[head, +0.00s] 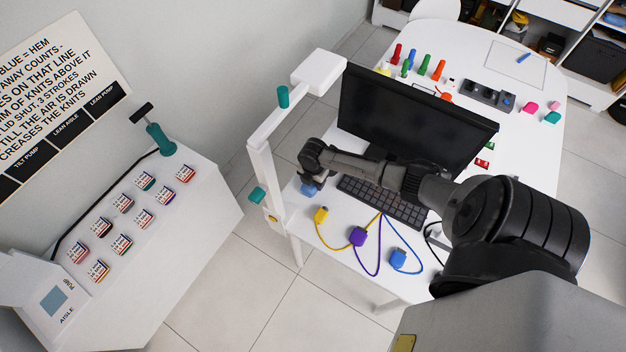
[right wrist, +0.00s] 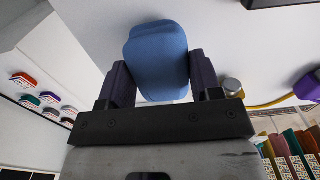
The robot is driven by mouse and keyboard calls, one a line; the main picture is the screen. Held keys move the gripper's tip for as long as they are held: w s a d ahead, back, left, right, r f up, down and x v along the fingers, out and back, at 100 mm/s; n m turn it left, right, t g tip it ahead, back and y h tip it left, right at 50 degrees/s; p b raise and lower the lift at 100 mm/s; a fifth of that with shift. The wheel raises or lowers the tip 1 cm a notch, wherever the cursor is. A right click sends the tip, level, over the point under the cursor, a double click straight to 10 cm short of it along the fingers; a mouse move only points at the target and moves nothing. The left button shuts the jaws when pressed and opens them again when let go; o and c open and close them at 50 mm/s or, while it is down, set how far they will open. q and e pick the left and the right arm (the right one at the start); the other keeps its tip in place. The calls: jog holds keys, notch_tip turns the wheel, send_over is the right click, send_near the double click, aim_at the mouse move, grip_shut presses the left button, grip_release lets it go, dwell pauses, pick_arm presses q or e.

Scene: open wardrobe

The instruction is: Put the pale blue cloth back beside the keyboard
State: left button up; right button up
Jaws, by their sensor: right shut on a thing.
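The pale blue cloth (right wrist: 156,52) is a folded, rounded block between the two dark fingers of my right gripper (right wrist: 160,78). The gripper is shut on it. In the head view the cloth (head: 308,189) shows as a small blue patch under my right gripper (head: 313,180), left of the black keyboard (head: 385,201) and near the desk's left edge. The wrist and fingers partly cover it there. I cannot tell whether the cloth touches the desk. My left gripper is not in view.
Yellow, purple and blue blocks (head: 398,259) with cords lie in front of the keyboard. A black monitor (head: 410,115) stands behind it. A white post (head: 266,180) rises at the desk's left edge. A white cabinet (head: 185,235) with labelled items stands left across the floor.

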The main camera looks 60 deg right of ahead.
jog(key=shift+f, duration=0.1)
jog(key=o, duration=0.8)
